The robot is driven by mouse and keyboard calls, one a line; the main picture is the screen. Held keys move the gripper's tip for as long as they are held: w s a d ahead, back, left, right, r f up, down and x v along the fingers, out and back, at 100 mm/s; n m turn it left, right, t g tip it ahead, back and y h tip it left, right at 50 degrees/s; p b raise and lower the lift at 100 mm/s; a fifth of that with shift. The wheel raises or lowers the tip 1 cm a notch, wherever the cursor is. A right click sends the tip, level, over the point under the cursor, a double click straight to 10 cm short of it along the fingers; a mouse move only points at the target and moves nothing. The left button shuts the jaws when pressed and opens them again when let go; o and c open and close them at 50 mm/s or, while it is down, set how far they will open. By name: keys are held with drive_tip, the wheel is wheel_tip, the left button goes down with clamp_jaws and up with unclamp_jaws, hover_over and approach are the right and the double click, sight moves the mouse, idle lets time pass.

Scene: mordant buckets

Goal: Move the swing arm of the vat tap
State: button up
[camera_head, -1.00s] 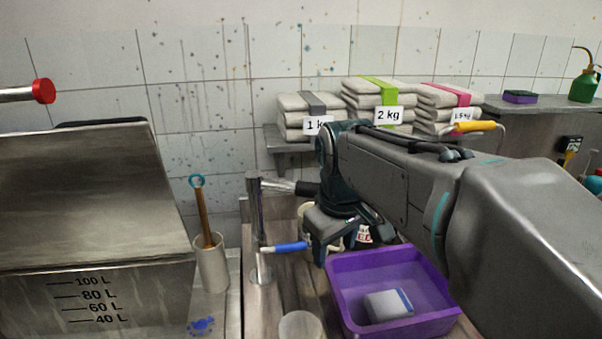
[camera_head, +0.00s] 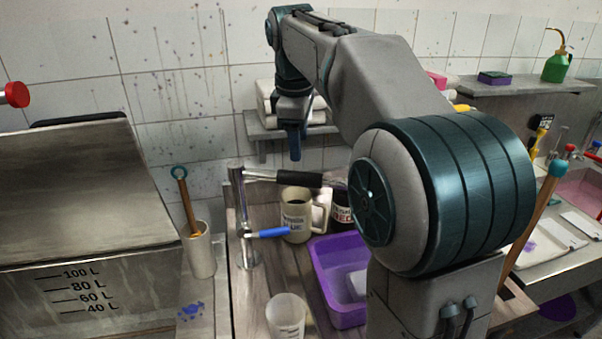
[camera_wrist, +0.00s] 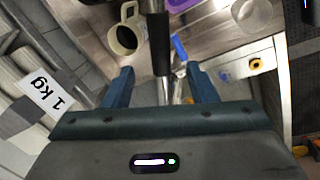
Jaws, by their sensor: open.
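The vat tap is a metal post (camera_head: 240,215) beside the grey vat (camera_head: 85,210), with a blue lever (camera_head: 274,233) low on it. Its swing arm (camera_head: 262,176) runs from the post top to the right and ends in a black grip (camera_head: 300,179). My gripper (camera_head: 294,157) is open and points down, just above the grip in the head view. In the wrist view, the black grip (camera_wrist: 161,48) lies in line with the gap between my two fingers (camera_wrist: 159,70). They look apart from it. The blue lever (camera_wrist: 180,48) also shows there.
A labelled cream jug (camera_head: 297,222) and a dark jar stand below the swing arm. A purple tub (camera_head: 335,305) and a clear beaker (camera_head: 286,318) are on the bench. A wall shelf (camera_head: 270,128) with stacked bags is behind my gripper.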

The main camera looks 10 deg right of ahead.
sight(301, 173)
drive_tip(key=f, duration=0.3)
drive_tip(key=w+f, duration=0.1)
drive_tip(key=f, duration=0.5)
drive_tip(key=shift+w+d+f, duration=0.2)
drive_tip(key=shift+w+d, duration=0.15)
drive_tip(key=shift+d, duration=0.05)
clamp_jaws()
